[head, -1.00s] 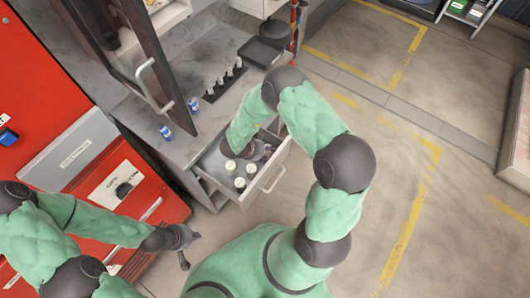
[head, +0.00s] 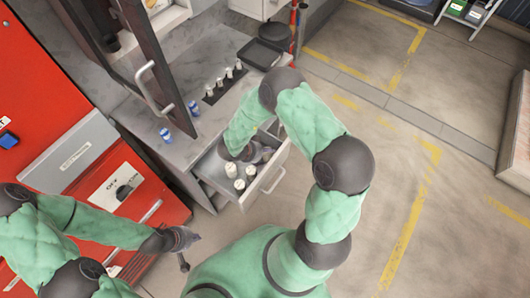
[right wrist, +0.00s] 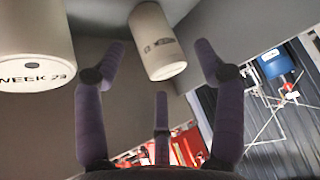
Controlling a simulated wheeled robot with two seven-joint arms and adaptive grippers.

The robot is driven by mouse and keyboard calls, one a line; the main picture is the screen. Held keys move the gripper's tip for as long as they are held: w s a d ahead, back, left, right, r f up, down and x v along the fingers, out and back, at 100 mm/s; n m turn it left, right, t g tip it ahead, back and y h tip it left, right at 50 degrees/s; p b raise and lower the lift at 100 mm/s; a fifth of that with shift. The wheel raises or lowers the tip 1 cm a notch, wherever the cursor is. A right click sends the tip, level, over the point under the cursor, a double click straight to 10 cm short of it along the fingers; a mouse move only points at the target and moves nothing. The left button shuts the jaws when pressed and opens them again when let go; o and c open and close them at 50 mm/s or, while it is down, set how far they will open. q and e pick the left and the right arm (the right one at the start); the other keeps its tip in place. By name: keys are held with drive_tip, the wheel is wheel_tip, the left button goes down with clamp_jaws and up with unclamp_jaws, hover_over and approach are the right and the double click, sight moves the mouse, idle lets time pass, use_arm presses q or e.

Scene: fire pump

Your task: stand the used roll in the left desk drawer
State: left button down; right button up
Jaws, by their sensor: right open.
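The open desk drawer (head: 207,181) holds several white rolls, among them a front roll (head: 240,186), a left roll (head: 231,169) and a right roll (head: 251,172), all standing. My right gripper (head: 262,154) is at the drawer, behind these rolls. In the right wrist view its fingers are spread, with a white roll (right wrist: 158,45) with dark print beyond them and not gripped. Another roll (right wrist: 36,45) there reads "WEEK 29". I cannot tell which roll is the used one. My left gripper (head: 188,250) is open and empty, left of the drawer.
The grey desk (head: 180,150) carries a dark rack (head: 215,94) of several white-topped pieces, and blue-and-white cans (head: 165,134). The drawer handle (head: 273,180) sticks out at the front. A red cabinet (head: 140,180) stands left. The floor on the right is clear.

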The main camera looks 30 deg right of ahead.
drive_tip(key=p+v, duration=0.2)
drive_tip(key=v, duration=0.4)
drive_tip(key=shift+r, duration=0.15)
idle(1.5)
